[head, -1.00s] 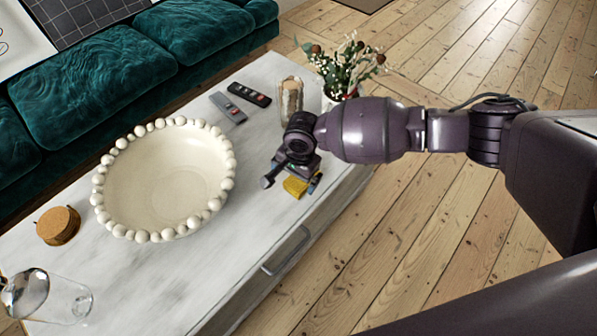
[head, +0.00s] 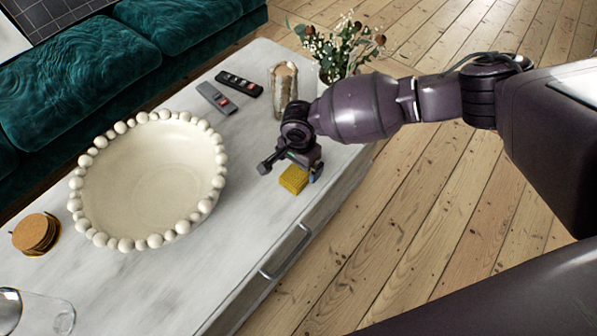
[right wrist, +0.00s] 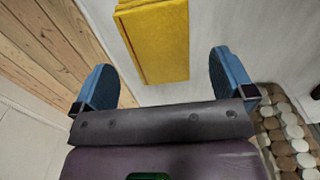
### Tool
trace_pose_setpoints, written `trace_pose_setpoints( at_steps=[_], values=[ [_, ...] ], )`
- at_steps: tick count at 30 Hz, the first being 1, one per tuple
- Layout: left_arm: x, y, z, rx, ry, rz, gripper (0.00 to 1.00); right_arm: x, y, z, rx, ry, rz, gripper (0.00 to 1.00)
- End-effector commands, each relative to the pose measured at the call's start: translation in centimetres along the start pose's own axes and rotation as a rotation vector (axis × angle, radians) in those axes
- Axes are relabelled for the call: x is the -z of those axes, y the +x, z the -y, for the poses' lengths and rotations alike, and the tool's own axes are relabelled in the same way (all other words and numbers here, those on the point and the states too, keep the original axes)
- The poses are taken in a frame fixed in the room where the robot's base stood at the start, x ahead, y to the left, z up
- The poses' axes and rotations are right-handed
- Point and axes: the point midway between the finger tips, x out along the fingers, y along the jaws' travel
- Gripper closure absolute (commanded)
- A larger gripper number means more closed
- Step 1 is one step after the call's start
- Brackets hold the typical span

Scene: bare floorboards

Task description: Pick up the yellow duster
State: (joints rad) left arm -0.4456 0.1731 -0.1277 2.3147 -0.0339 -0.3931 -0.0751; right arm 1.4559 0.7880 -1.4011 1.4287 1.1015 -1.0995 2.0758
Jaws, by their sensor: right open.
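The yellow duster (head: 293,180) lies on the white tabletop, close to its right edge and above the drawer handle. My right gripper (head: 289,170) is just over it, partly covering it in the head view. In the right wrist view the duster (right wrist: 157,38) is a flat yellow rectangle, ahead of and between the two blue fingertips of the right gripper (right wrist: 163,80). The gripper is open and its jaws hold nothing. My left gripper is not in view.
A white beaded bowl (head: 150,190) fills the table's middle. Two remotes (head: 239,84) and a glass vase (head: 283,92) stand behind my gripper, with a flower plant (head: 340,50) at the far end. Coasters (head: 36,233) and a glass (head: 45,312) are at left.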

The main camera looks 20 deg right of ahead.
Motion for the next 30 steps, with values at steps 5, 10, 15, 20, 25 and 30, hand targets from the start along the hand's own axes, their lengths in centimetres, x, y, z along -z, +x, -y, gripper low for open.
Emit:
trace_pose_setpoints(
  at_steps=[5, 10, 15, 20, 25, 30],
  values=[
    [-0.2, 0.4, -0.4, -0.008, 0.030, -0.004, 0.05, 0.0, 3.5, -0.4, -0.013, -0.002, 0.008, 0.00],
    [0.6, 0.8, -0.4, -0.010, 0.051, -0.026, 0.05, 0.1, 4.3, -0.3, -0.007, -0.001, 0.004, 0.00],
    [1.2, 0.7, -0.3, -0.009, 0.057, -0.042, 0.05, 0.2, 4.0, -0.1, -0.002, -0.001, 0.002, 0.00],
    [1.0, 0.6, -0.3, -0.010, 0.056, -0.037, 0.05, 0.2, 4.0, -0.1, -0.002, -0.001, 0.002, 0.11],
    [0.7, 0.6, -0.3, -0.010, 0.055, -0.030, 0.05, 0.2, 4.0, -0.1, -0.003, -0.001, 0.002, 0.37],
    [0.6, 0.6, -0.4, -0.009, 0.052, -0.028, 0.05, 0.1, 4.1, -0.1, -0.003, -0.001, 0.003, 0.53]
  ],
)
